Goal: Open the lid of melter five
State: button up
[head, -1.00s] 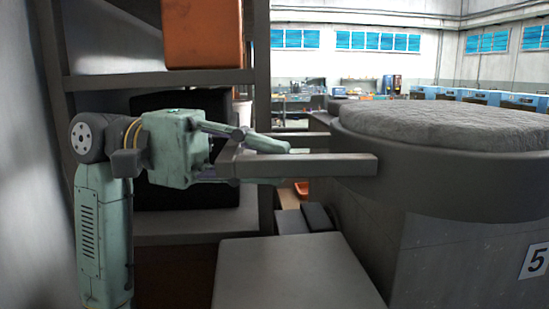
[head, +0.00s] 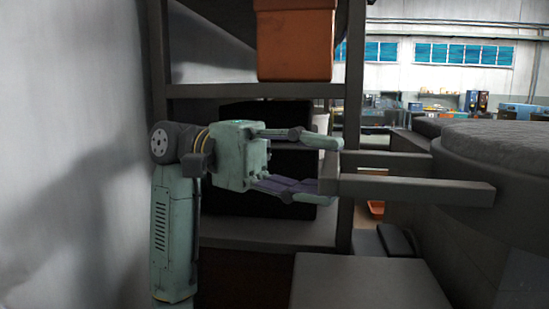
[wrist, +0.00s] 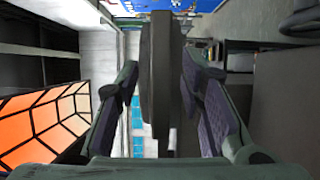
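Melter five (head: 450,235) stands at the right, grey and round-topped, partly cut off; its number is not legible now. Its grey, rough-topped lid (head: 495,136) looks level and shut. A handle of two grey bars (head: 420,188) sticks out to the left from the rim, joined by a crossbar at its end. My green gripper (head: 338,171) is open at this end, one finger above and one below in the head view. In the wrist view the crossbar (wrist: 161,85) runs between the spread fingers, with gaps on both sides.
A grey shelf rack (head: 205,91) stands behind my arm, with an orange bin (head: 295,45) on it and a dark container (head: 235,205) below. A grey flat-topped block (head: 365,282) sits below the handle. A pale wall (head: 70,150) is close at the left.

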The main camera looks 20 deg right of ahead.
jog(key=v, duration=0.8)
jog(key=shift+w+a, duration=0.25)
jog(key=shift+a, duration=0.1)
